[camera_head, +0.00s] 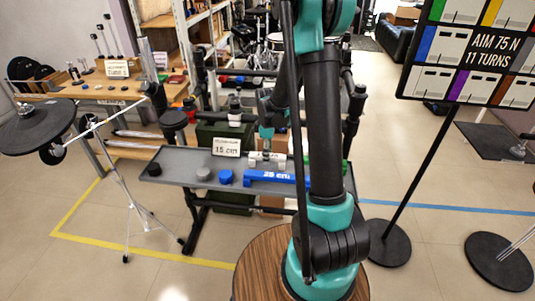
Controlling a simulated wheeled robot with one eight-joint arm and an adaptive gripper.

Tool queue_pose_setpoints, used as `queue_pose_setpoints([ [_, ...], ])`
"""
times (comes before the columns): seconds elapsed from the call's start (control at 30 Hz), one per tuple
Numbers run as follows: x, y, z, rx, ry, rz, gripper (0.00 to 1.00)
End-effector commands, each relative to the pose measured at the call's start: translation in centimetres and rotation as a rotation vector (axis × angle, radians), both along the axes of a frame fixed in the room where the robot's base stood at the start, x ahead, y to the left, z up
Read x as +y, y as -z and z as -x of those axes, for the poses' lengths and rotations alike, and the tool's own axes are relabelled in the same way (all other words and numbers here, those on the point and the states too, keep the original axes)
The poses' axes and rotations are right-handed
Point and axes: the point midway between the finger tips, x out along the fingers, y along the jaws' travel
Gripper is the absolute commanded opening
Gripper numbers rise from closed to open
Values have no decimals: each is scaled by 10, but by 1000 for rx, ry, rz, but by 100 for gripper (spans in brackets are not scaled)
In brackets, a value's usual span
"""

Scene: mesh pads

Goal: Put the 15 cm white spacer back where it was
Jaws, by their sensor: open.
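A short white piece, likely the 15 cm white spacer (281,160), lies on the grey tray table (168,177), behind a long blue spacer (262,178). A card reading "15 cm" (226,147) stands at the back of the tray, left of my gripper. My upper arm hides part of the tray's right side.
A black knob (154,169), a grey knob (203,174) and a blue knob (225,177) sit along the tray's front left. A green piece (346,168) lies at the right. A drum pad (38,127) stands left, a sign board (470,50) right.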

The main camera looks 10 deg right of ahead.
Motion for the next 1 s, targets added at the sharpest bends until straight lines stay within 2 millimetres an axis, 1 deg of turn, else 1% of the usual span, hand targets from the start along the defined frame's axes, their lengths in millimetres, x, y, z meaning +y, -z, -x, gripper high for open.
queue_pose_setpoints([
  [0.17, 0, -5, 0, 0, 0, 0, 48],
  [0.27, 0, -15, 0, 0, 0, 0, 48],
  [0.37, 0, -32, 1, 0, 0, 0, 48],
  [0.5, 0, -61, 1, 0, 0, 0, 48],
  [0.7, 0, -97, 1, 0, 0, 0, 48],
  [0.83, 0, -112, 0, 0, 0, 0, 48],
  [1.0, -1, -122, 4, -4, 15, -1, 48],
])
